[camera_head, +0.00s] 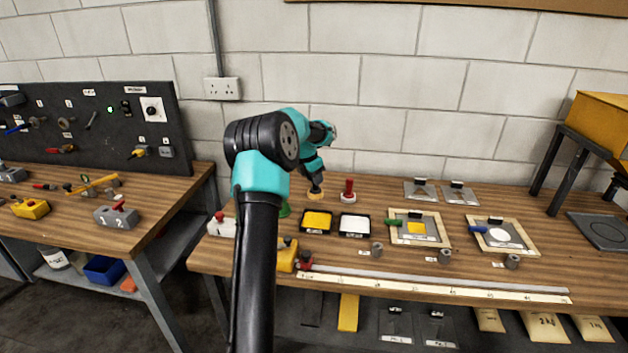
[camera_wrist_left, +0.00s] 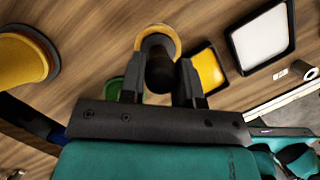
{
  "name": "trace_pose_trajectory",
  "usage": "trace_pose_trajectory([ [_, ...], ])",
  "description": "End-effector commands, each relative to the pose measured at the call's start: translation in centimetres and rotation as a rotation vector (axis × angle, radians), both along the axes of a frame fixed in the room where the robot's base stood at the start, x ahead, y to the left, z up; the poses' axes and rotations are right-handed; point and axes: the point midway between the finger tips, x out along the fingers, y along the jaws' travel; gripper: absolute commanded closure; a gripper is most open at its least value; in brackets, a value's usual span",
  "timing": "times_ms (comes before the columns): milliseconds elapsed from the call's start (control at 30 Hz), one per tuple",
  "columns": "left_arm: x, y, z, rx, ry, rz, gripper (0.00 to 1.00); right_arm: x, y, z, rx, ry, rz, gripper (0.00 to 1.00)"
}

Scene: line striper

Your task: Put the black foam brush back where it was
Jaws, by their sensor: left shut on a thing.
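The black foam brush (camera_head: 315,187) is upright at the back of the workbench, behind the yellow paint tray (camera_head: 317,221). My left gripper (camera_head: 314,176) is shut on it from above. In the left wrist view the dark brush (camera_wrist_left: 158,66) sits between the two fingers. A round yellow-tan piece (camera_head: 316,196) shows at its lower end; it also shows in the left wrist view (camera_wrist_left: 160,32). I cannot tell whether this is part of the brush or a stand under it. My right gripper is in neither view.
A red-handled tool (camera_head: 348,190) stands just right of the brush. A white paint tray (camera_head: 355,225) is in front of it. A green object (camera_head: 284,210) is close on the left. Stencil plates (camera_head: 420,229) lie further right. A long ruler (camera_head: 430,286) runs along the front edge.

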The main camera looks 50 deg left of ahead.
Motion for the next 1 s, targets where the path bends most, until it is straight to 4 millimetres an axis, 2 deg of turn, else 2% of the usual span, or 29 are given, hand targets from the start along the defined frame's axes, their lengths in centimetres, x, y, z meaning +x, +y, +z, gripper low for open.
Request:
trace_pose_trajectory([
  [200,1.8,2.4,-0.4,0.001,0.0,0.0,0.89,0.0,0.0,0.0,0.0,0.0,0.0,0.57],
  [400,2.8,3.9,-0.5,0.001,0.0,0.001,0.89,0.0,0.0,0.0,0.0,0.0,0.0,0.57],
  [933,3.2,4.5,-0.6,0.0,0.001,0.0,0.89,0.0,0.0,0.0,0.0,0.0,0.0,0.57],
  [1000,3.2,4.5,-1.4,-0.002,0.003,-0.001,0.89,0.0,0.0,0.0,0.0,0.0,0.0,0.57],
])
